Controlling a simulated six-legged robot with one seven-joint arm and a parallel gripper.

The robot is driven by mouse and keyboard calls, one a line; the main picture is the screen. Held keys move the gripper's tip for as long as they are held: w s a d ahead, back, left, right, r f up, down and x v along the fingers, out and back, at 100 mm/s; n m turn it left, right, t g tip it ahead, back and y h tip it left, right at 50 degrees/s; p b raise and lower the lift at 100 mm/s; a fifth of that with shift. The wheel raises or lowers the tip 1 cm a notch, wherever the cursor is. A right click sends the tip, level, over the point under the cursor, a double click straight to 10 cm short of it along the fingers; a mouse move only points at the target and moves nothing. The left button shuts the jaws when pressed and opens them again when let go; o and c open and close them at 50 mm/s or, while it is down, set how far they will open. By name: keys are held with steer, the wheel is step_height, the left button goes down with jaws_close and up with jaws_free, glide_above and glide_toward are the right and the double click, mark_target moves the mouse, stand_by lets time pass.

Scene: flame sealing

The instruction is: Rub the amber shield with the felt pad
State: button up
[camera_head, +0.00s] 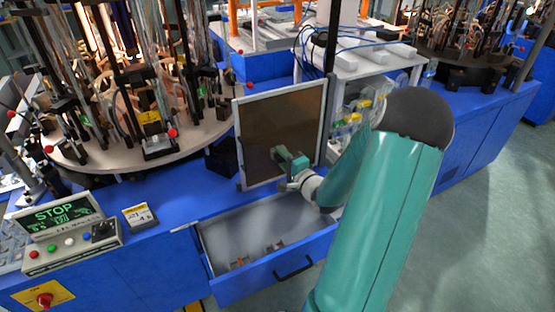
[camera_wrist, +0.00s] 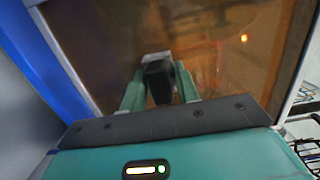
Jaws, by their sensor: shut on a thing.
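The amber shield (camera_head: 262,130) is a brownish, see-through panel in a pale metal frame, standing upright at the front of the blue bench. In the wrist view the shield (camera_wrist: 205,28) fills most of the picture. My gripper (camera_head: 282,155) is in front of the shield, near its lower middle. In the wrist view my gripper (camera_wrist: 158,88) is shut on a dark block with a grey top, which appears to be the felt pad (camera_wrist: 157,72). The pad is at or very close to the shield's face; I cannot tell whether it touches.
An open drawer (camera_head: 262,240) with a few small items juts out below the shield. A control box (camera_head: 62,235) with a STOP display and a small yellow-white device (camera_head: 140,216) are on the bench at left. A round machine table (camera_head: 130,150) stands behind.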

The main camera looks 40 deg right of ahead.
steer(key=shift+w+a+r, duration=0.1)
steer(key=shift+w+a, duration=0.2)
steer(key=shift+a, duration=0.4)
steer(key=shift+w+a+f, duration=0.1)
steer(key=shift+w+a, duration=0.25)
steer(key=shift+a, duration=0.3)
steer(key=shift+w+a+r, duration=0.1)
steer(key=shift+w+a, duration=0.2)
steer(key=shift+a, duration=0.4)
steer(key=shift+c, duration=0.3)
glide_toward(263, 154)
steer(key=shift+w+a, duration=0.15)
steer(key=shift+w, duration=0.15)
steer(key=shift+s, duration=0.15)
steer(key=s, duration=0.2)
steer(key=shift+s+a, duration=0.3)
steer(key=shift+a, duration=0.1)
